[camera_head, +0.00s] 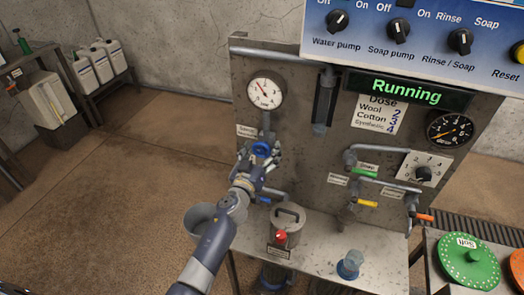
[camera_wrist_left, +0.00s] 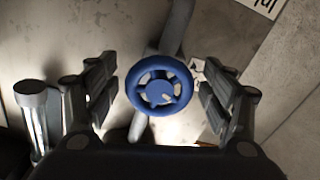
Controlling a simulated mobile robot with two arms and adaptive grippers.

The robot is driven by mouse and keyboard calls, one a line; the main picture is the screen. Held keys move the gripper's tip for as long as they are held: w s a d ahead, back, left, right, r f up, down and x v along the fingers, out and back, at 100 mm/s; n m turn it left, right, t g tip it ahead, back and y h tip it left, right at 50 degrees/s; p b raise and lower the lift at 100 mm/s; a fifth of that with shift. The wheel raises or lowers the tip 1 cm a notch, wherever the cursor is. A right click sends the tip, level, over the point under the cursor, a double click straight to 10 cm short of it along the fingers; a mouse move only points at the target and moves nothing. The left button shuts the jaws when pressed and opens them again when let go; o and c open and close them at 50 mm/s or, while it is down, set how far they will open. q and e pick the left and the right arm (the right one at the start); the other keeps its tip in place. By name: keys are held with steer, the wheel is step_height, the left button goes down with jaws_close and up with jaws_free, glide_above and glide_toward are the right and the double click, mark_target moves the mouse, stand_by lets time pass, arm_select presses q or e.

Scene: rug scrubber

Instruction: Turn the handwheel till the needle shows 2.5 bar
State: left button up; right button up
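The blue handwheel (camera_head: 261,149) sits on a pipe below the white round gauge (camera_head: 265,93) on the metal panel. The gauge has a dark and red needle pointing to the upper left; its numbers are too small to read surely. My left gripper (camera_head: 259,160) is at the handwheel, in front of it. In the left wrist view the handwheel (camera_wrist_left: 160,86) shows face-on between the two spread fingers, with a gap visible on both sides. The left gripper is open. My right gripper is not in view.
A black gauge (camera_head: 450,129) and a knob plate (camera_head: 424,173) are at the panel's right. A green "Running" display (camera_head: 408,91) is above. A steel pot with a red part (camera_head: 287,225) and a blue-based cup (camera_head: 350,264) stand on the shelf below.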

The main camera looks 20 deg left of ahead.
arm_select(q)
steer(key=c, duration=1)
steer(key=shift+c, duration=0.2)
